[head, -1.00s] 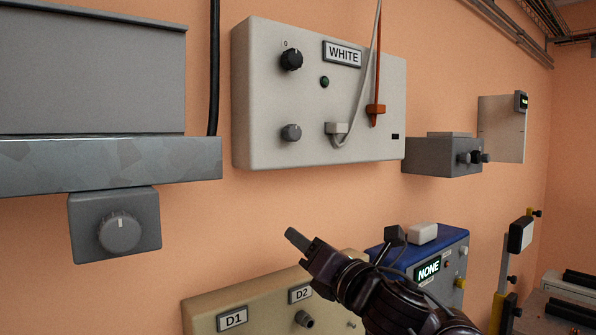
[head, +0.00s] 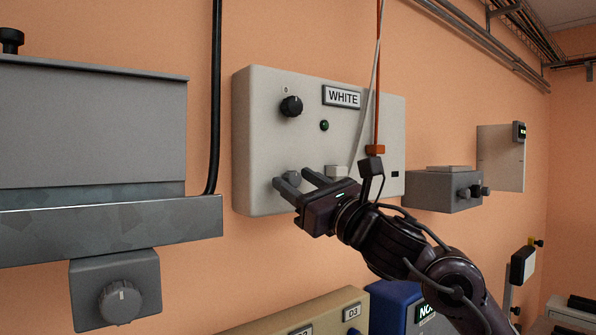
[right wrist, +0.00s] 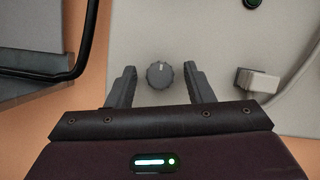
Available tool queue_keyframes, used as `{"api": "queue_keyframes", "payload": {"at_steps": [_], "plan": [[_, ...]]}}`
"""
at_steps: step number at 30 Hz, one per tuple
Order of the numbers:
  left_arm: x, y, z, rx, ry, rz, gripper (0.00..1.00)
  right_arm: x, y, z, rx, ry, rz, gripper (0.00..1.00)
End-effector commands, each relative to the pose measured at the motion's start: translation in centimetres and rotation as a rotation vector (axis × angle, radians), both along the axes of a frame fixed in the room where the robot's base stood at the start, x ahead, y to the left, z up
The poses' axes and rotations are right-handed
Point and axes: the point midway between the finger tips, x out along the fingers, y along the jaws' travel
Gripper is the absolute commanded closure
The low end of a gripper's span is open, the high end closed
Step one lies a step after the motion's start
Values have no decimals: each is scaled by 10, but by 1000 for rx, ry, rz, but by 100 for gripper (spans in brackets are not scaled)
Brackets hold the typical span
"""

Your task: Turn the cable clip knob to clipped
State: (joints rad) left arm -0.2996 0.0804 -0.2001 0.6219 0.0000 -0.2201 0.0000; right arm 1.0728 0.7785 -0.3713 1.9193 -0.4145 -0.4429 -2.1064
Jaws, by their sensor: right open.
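A grey control box (head: 258,130) marked WHITE hangs on the wall in the head view. A small grey knob (head: 294,177) sits low on its face, partly hidden by my right gripper (head: 291,179). No label naming this knob as the cable clip is readable. In the right wrist view the knob (right wrist: 160,75) has a light pointer mark near its top. It lies between the two spread fingers of my right gripper (right wrist: 160,69), with a gap on each side. The gripper is open and empty. My left gripper is not in view.
A black knob (head: 291,106) and a green lamp (head: 324,126) sit higher on the box. A white plug (right wrist: 257,83) with its cable is right of the fingers. An orange plug (head: 375,150) is farther right. Another box with a large knob (head: 120,302) is at lower left.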

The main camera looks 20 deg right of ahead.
Motion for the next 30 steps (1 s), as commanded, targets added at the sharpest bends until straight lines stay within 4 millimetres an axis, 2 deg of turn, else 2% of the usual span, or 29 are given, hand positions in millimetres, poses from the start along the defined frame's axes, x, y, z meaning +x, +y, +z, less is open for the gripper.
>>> {"api": "queue_keyframes", "payload": {"at_steps": [10, 20, 30], "plan": [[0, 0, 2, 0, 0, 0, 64, 4, 2, 1, 0, 0, 0, 54], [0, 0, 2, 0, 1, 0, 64, 4, 2, 1, 0, 0, 0, 97], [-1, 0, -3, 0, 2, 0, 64, 4, 2, 0, 48, 16, 1, 97]]}}
